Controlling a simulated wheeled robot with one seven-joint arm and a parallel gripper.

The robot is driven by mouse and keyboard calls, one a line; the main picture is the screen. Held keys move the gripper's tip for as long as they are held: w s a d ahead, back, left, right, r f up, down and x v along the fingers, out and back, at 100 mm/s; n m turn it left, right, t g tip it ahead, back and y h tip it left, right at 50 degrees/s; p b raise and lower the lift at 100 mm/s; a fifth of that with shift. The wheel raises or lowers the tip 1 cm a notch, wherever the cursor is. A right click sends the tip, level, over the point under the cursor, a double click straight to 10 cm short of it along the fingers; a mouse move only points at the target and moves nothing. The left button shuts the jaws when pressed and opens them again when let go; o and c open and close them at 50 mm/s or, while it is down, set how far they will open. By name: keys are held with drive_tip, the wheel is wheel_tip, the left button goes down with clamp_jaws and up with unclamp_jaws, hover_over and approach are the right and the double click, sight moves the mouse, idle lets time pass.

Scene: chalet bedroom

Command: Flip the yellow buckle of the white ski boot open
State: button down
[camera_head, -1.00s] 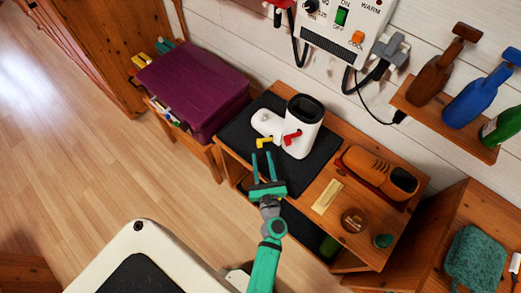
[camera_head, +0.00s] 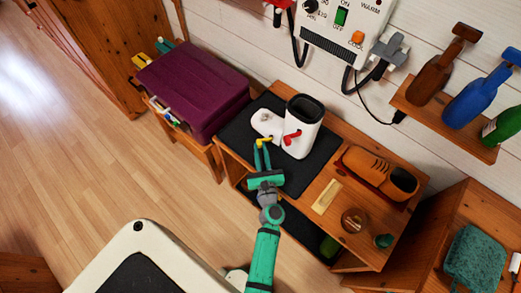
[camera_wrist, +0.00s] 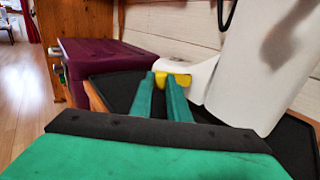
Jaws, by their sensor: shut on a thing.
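The white ski boot (camera_head: 303,128) stands upright on a black mat (camera_head: 237,137) on a wooden bench. Its toe points left. It also fills the right of the wrist view (camera_wrist: 262,75). A yellow buckle (camera_head: 265,141) sits low on the boot's toe side, and it shows in the wrist view (camera_wrist: 183,80). A red buckle (camera_head: 291,137) is higher, on the shaft. My gripper (camera_head: 263,151) reaches in from the front, its green fingers close together and shut on the yellow buckle. In the wrist view the fingertips (camera_wrist: 169,78) partly cover the buckle.
A purple case (camera_head: 193,88) stands on a stool at left. A boot-heater panel (camera_head: 345,35) and a bottle shelf (camera_head: 440,115) are on the wall.

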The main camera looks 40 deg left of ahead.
drive_tip(key=shift+d, duration=0.1)
drive_tip(key=shift+d+n+g+y, duration=0.35)
drive_tip(key=shift+n+g+y, duration=0.25)
drive_tip(key=shift+g, duration=0.1)
drive_tip(key=shift+d+n+g+y, duration=0.3)
drive_tip(key=shift+n+g+y, duration=0.2)
drive_tip(key=shift+n+g, duration=0.15)
drive_tip(key=c, duration=1.7)
unclamp_jaws()
drive_tip(key=v, duration=1)
drive_tip(key=shift+s+d+r, duration=0.1)
drive_tip(key=shift+s+d, duration=0.05)
drive_tip(key=shift+d, duration=0.2)
